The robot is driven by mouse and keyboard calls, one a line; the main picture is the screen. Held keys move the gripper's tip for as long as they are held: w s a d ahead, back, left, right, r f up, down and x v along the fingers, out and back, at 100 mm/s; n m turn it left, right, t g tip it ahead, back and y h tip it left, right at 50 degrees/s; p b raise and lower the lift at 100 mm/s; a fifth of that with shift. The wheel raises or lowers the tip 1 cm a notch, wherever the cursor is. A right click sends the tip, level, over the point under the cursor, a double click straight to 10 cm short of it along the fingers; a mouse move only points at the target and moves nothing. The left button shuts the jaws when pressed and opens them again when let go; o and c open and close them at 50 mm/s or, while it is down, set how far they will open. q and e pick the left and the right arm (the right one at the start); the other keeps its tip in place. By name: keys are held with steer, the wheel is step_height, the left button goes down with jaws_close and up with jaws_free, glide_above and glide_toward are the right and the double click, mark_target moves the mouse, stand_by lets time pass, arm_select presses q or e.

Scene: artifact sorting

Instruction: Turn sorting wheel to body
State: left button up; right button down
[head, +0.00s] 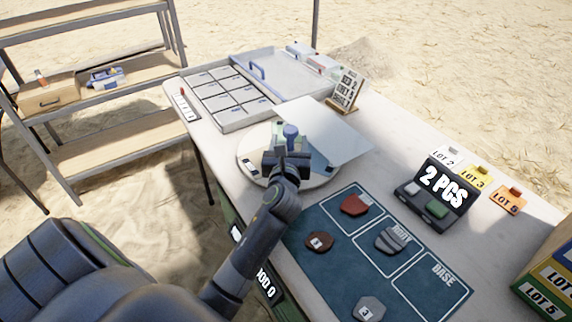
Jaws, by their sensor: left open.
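The sorting wheel (246,153) is a round pale turntable near the table's left edge, with small labels on its rim. A blue knob or peg (291,131) and a pale greenish block stand on it. My left gripper (287,158) is over the wheel, open, right in front of the blue knob; I cannot tell whether it touches it. The gripper, my arm and a white panel (325,130) hide part of the wheel, and I cannot read its labels. My right gripper is not in view.
A dark blue mat (340,270) has marked areas, BODY and BASE among them, with red-brown and grey shards. A "2 PCS" display (440,187) and lot tags stand at right. A gridded tray (232,120) and a small sign (346,93) are behind. Shelves (100,80) stand left.

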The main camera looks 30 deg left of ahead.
arm_select(q)
steer(key=v, duration=0.9)
steer(key=shift+s+d+p, duration=0.1)
steer(key=shift+s+p, duration=0.15)
steer(key=shift+p, duration=0.15)
steer(key=shift+s, duration=0.1)
steer(key=shift+f, duration=0.1)
